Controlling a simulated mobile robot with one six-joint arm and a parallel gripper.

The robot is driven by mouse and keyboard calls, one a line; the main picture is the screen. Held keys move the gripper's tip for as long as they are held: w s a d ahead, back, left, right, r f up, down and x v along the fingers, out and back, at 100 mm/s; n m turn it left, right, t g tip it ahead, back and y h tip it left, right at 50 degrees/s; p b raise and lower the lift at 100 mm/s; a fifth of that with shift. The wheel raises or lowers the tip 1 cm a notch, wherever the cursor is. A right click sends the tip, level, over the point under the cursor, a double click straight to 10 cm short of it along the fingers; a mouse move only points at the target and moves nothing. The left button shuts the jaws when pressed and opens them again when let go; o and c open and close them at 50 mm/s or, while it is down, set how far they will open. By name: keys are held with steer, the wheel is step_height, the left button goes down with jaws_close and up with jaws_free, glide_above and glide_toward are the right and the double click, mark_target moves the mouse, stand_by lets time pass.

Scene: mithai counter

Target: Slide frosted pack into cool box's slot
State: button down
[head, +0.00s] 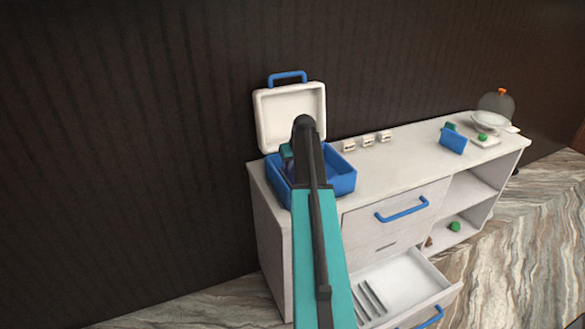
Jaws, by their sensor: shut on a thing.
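The blue cool box (343,183) stands at the left end of the white counter. Its white lid (290,104) with a blue handle is raised at the back. My arm reaches over the box from the front and covers much of its inside, so the slot is hidden. My gripper (287,156) shows only in part, as a dark teal piece left of my black wrist, over the box's opening. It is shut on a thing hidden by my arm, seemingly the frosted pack. I cannot tell how the pack sits relative to the slot.
Several small white labelled blocks (367,140) stand along the counter's back. A blue panel (453,140) and a scale-like stand with a green item (484,138) are at the right. A drawer (405,285) with dividers is open below. The counter's middle is clear.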

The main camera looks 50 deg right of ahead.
stand_by(0.4)
steer(key=c, duration=1.5)
jaws_free()
steer(key=shift+b+v, duration=1.8)
steer(key=shift+v, duration=5.15)
